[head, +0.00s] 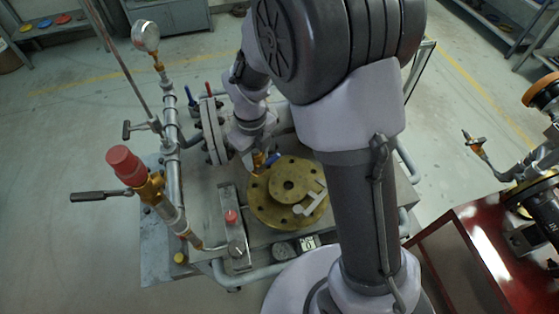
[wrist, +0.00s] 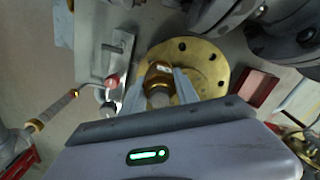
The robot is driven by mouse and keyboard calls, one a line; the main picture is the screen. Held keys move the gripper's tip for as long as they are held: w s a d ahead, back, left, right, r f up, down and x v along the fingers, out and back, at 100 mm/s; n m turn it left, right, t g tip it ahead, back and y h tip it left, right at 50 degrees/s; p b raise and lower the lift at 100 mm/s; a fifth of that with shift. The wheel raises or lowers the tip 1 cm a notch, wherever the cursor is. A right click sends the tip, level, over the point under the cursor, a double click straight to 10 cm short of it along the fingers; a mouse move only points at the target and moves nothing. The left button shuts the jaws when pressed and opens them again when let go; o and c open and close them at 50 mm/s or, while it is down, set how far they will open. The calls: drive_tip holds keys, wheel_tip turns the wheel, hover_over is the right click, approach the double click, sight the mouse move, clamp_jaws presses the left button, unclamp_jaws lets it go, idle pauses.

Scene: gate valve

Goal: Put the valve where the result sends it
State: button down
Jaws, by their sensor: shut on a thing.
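My gripper (wrist: 160,88) shows in the wrist view with a finger on each side of a small brass valve (wrist: 158,73). It is shut on the valve. In the head view my gripper (head: 256,165) is beside the upper left part of a round brass flange (head: 266,205), and the valve's orange-brass body (head: 257,158) shows at the fingertips. A blue piece shows just right of it; I cannot tell if it belongs to the valve. The flange (wrist: 213,72) lies behind the valve in the wrist view. Whether the valve touches the flange is unclear. My fingers hide the valve's lower part.
A pipe with a red-capped fitting (head: 124,162) and a gauge (head: 145,36) rises at the left of the bench. A plate with a red button (head: 231,216) is left of the flange. Another gauge (head: 284,250) sits in front. A red cabinet (head: 480,265) stands at right.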

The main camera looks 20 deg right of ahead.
drive_tip(key=w+a+r+p, duration=0.3)
drive_tip(key=a+r, duration=0.2)
drive_tip(key=a, duration=0.1)
drive_tip(key=shift+w, duration=0.35)
idle(0.5)
drive_tip(key=shift+r, duration=0.1)
